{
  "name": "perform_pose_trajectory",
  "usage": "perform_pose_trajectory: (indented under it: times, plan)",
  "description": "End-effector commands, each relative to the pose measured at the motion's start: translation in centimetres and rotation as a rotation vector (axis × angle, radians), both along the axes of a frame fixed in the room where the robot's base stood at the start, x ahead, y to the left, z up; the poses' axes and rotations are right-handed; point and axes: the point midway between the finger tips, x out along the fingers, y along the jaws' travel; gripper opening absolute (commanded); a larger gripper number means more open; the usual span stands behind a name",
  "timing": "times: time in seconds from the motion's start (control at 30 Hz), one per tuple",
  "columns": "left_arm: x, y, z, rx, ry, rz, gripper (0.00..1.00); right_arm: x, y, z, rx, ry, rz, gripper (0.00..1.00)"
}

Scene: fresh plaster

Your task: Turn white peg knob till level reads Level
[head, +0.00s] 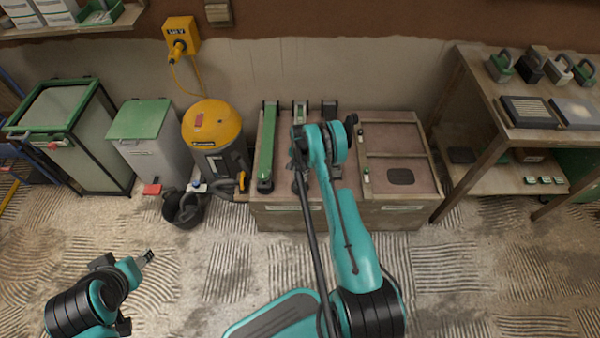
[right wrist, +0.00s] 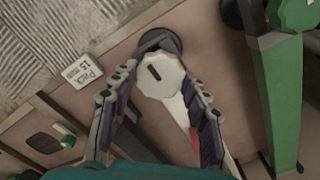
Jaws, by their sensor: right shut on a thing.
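The white peg knob (right wrist: 158,74) is a faceted white knob with a dark slot in its face, on the end of a long white body. My right gripper (right wrist: 163,84) has one finger on each side of it and is shut on it. In the head view my right arm hides the knob, and only the far end of the white device (head: 299,111) shows. No level reading is legible in either view. My left gripper (head: 147,257) hangs over the floor at lower left, apart from everything; its jaws are too small to judge.
A long green device (head: 267,150) lies left of the white one; its green body (right wrist: 281,95) also shows in the wrist view. A dark device (head: 330,109) lies to the right. A printed card (right wrist: 84,70) is nearby. A yellow vacuum (head: 213,125) stands left of the wooden bench (head: 285,217).

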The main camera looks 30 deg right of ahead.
Motion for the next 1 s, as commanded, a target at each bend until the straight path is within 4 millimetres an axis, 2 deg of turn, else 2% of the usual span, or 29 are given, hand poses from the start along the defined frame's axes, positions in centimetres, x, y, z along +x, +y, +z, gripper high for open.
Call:
perform_pose_trajectory:
  times: [0.03,0.07,0.1,0.13,0.4,0.53,1.0]
  plan:
    - [0.0,0.0,0.0,0.000,0.000,0.000,0.48,0.0,0.0,0.0,-0.001,-0.001,0.000,0.17]
    - [0.0,0.0,0.0,0.000,0.000,0.000,0.48,0.0,0.0,0.0,-0.001,-0.001,-0.001,0.54]
    - [0.0,0.0,0.0,0.000,0.000,0.000,0.48,0.0,0.0,0.0,-0.001,-0.001,-0.001,0.65]
    - [0.0,0.0,0.0,0.000,0.000,0.000,0.48,0.0,0.0,0.0,-0.001,0.000,-0.001,0.67]
    - [0.0,0.0,0.0,0.000,0.000,0.000,0.48,0.0,0.0,0.0,0.000,0.000,-0.001,0.67]
    - [0.0,0.0,0.0,0.000,0.000,0.000,0.48,0.0,0.0,0.9,0.000,0.000,-0.001,0.67]
    - [0.0,0.0,0.0,0.000,0.000,0.000,0.48,0.0,0.0,10.1,0.000,0.000,-0.001,0.67]
